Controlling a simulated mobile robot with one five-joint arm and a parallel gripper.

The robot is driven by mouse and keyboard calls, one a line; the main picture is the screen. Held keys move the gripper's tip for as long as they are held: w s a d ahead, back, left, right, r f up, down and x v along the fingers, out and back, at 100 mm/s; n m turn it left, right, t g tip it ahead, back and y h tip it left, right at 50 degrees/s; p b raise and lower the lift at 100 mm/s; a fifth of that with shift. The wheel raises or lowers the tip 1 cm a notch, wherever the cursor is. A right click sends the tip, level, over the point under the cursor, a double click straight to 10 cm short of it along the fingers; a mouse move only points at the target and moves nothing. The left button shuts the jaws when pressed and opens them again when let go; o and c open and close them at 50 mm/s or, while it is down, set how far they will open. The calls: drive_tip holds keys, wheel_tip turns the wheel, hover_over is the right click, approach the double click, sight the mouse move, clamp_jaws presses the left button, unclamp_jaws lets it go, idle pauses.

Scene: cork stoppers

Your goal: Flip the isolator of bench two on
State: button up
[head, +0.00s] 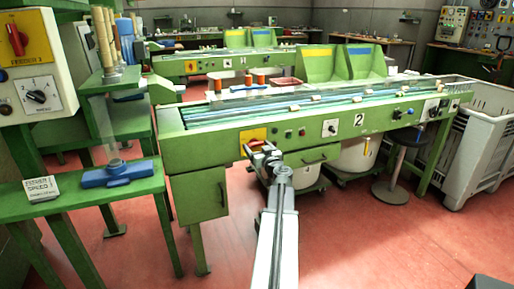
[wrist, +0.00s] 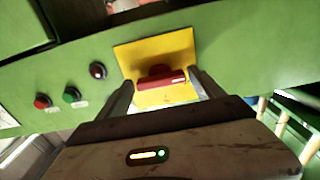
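The isolator of bench two is a red handle (wrist: 162,79) on a yellow plate (wrist: 180,52), lying nearly level in the wrist view. The plate (head: 249,134) also shows in the head view, on the front of the green bench (head: 200,147) marked 2; my gripper (head: 263,147) partly covers it there. In the wrist view my gripper (wrist: 163,82) is open, with one fingertip beside each end of the handle. I cannot tell whether the fingers touch it.
Red and green push buttons (wrist: 72,95) and a dark knob (wrist: 97,70) sit beside the plate. Another red switch (head: 17,40), labelled feeder 3, is on a box at the left. A stool (head: 396,180) and a grey crate (head: 478,150) stand at the right.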

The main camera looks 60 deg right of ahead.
drive_tip(key=c, duration=0.9)
drive_tip(key=shift+c, duration=0.2)
drive_tip(key=shift+m, duration=0.3)
drive_tip(key=m, duration=0.3)
drive_tip(key=shift+m, duration=0.3)
drive_tip(key=m, duration=0.9)
drive_tip(key=shift+m, duration=2.3)
